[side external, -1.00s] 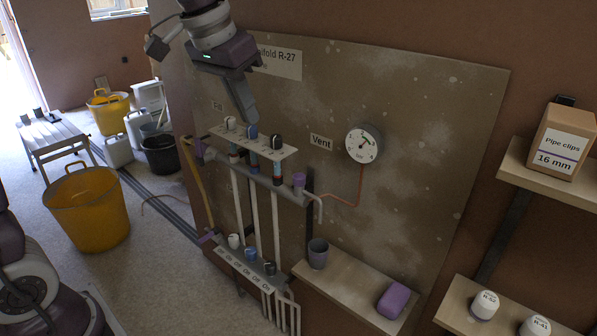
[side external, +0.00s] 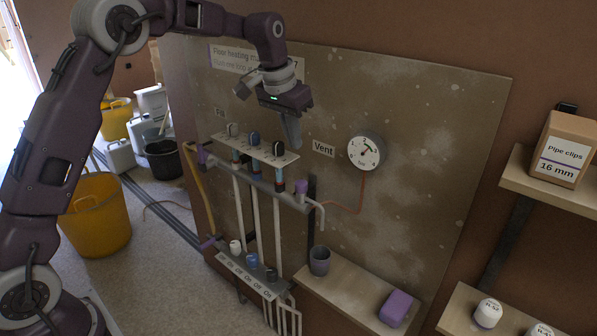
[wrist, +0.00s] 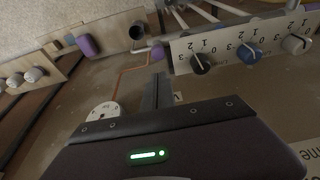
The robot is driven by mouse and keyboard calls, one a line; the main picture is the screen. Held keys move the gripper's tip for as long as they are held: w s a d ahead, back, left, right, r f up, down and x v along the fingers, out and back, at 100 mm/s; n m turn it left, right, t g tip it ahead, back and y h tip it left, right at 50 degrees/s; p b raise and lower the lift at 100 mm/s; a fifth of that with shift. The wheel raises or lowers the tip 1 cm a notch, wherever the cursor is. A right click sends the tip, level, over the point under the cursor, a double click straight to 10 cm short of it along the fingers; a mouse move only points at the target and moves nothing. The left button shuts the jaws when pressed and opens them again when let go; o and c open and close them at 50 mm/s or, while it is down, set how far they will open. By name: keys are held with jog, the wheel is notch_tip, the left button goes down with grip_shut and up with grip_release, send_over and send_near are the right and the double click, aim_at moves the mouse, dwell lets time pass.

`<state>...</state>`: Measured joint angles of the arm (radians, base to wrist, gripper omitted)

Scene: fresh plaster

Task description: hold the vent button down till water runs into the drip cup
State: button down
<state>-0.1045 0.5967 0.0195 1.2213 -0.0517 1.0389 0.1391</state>
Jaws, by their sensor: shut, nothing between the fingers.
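The vent button, a small purple cap (side external: 301,187), stands upright on the right end of the grey manifold bar, below and right of the knob plate. It also shows in the wrist view (wrist: 157,52), beyond my fingertips. My gripper (side external: 293,143) is shut and empty, pointing down above the button and apart from it. Its fingers show in the wrist view (wrist: 157,82). The grey-purple drip cup (side external: 319,262) stands on the wooden shelf under the bent outlet pipe (side external: 321,212). I see no water at the outlet; the cup's inside is too dark to tell.
The plate with three knobs (side external: 254,149) is close to the left of my fingers. The Vent label (side external: 324,149) and pressure gauge (side external: 366,152) are to the right, with a thin copper pipe (side external: 361,190) below. A purple block (side external: 396,308) lies on the shelf.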

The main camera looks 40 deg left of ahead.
aim_at(297, 183)
jog(key=x, duration=0.6)
jog(key=s+x, duration=0.1)
jog(key=x, duration=0.2)
jog(key=shift+w+f, duration=0.1)
jog(key=shift+f, duration=0.45)
jog(key=shift+f, duration=1.3)
jog(key=shift+a, duration=0.1)
dwell(3.3)
notch_tip(297, 183, up, 6)
jog(key=shift+r, duration=0.15)
jog(key=v, duration=0.8)
jog(key=shift+r, duration=0.3)
